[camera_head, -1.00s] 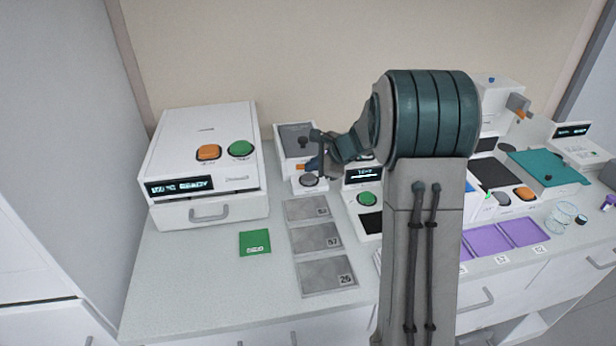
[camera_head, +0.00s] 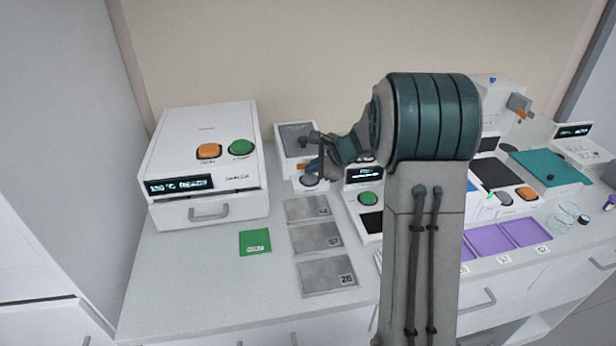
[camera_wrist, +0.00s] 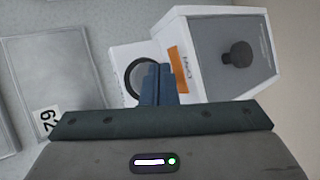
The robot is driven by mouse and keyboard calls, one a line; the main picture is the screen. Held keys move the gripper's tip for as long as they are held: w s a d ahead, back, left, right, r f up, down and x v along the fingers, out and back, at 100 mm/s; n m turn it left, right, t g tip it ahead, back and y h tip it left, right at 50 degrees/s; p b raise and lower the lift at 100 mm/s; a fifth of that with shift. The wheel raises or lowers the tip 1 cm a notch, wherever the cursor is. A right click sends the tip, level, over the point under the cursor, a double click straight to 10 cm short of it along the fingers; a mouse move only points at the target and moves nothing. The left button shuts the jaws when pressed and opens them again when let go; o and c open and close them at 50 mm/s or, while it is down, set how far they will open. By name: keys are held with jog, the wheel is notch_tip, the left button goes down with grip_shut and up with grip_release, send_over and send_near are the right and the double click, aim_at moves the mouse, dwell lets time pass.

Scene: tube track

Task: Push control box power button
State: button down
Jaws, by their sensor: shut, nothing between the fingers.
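A small white box (camera_head: 290,157) with a grey lid and dark knob stands near the wall; it also shows in the wrist view (camera_wrist: 187,18). On its low front part is a round grey button (camera_head: 309,181) in a dark ring, partly hidden by my gripper in the wrist view (camera_wrist: 139,77). My gripper (camera_wrist: 158,70) is shut and empty, its blue fingertips over the right part of the button. I cannot tell whether they touch it. In the head view my gripper (camera_head: 317,168) is small and partly hidden by my wrist. No label clearly names the control box.
A larger white box (camera_head: 170,150) with an orange button (camera_head: 209,151), a green button (camera_head: 241,147) and a lit display stands left. Grey numbered plates (camera_head: 316,237) and a green card (camera_head: 255,241) lie in front. Purple trays (camera_head: 488,240) lie right, beyond my arm.

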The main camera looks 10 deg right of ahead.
aim_at(315, 178)
jog(key=shift+s+d+f+b, duration=0.15)
jog(key=shift+f+b, duration=0.25)
jog(key=shift+f, duration=0.1)
jog(key=shift+s+d+f+b, duration=0.1)
jog(key=shift+f+b, duration=0.25)
jog(key=shift+f, duration=0.15)
jog(key=shift+r, duration=0.15)
dwell(0.5)
jog(key=shift+w+d+r+p, duration=0.2)
jog(key=shift+r+p, duration=0.15)
jog(key=shift+r, duration=0.1)
jog(key=shift+w+d+r+p, duration=0.2)
jog(key=shift+r+p, duration=0.1)
jog(key=shift+r, duration=0.1)
jog(key=shift+d+r+p, duration=0.1)
jog(key=shift+r+p, duration=0.3)
jog(key=shift+r, duration=0.1)
jog(key=r+p, duration=0.2)
jog(key=r, duration=0.1)
jog(key=r+p, duration=0.2)
jog(key=shift+a+r, duration=0.1)
jog(key=shift+a, duration=0.2)
